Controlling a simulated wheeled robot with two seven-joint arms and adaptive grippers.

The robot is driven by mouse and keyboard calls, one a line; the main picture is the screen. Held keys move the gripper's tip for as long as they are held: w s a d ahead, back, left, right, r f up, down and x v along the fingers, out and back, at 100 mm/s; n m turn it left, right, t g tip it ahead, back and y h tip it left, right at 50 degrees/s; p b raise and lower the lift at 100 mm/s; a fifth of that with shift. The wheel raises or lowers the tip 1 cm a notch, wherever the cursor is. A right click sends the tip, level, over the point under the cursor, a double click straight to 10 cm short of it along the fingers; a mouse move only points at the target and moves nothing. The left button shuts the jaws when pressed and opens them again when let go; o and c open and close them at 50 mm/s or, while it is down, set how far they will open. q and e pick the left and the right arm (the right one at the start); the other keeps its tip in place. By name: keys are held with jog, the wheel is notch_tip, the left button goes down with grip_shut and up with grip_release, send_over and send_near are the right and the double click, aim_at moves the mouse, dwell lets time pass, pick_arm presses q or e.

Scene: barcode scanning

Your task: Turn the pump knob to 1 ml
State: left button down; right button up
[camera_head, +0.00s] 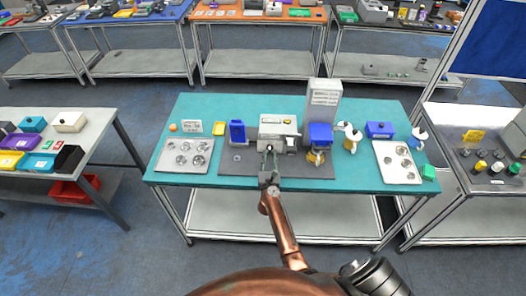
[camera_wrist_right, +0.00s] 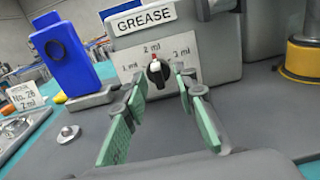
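The grey grease pump (camera_head: 277,128) stands on the dark mat in the middle of the teal table. In the right wrist view, its white dial plate (camera_wrist_right: 131,73) reads 1 ml at left, 2 ml at top and 3 ml at right. The black pump knob (camera_wrist_right: 158,72) has a red-and-white mark near its top, towards 2 ml. My right gripper (camera_wrist_right: 160,84) is open, its green-padded fingers on either side of the knob in the picture. I cannot tell whether they touch it. In the head view the right gripper (camera_head: 269,160) is at the pump's front. My left gripper is out of view.
A blue device (camera_wrist_right: 68,52) stands left of the pump, and a blue-topped yellow machine (camera_head: 319,137) stands close on its right. Trays with round parts (camera_head: 186,170) (camera_head: 411,178) lie at both table ends. The mat (camera_head: 234,168) is mostly bare in front.

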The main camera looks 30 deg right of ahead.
jog(key=shift+w+d, duration=0.5)
jog(key=shift+w+a+r, duration=0.1)
jog(key=shift+a, duration=0.05)
jog(key=shift+a, duration=0.1)
jog(key=shift+c, duration=0.6)
grip_shut()
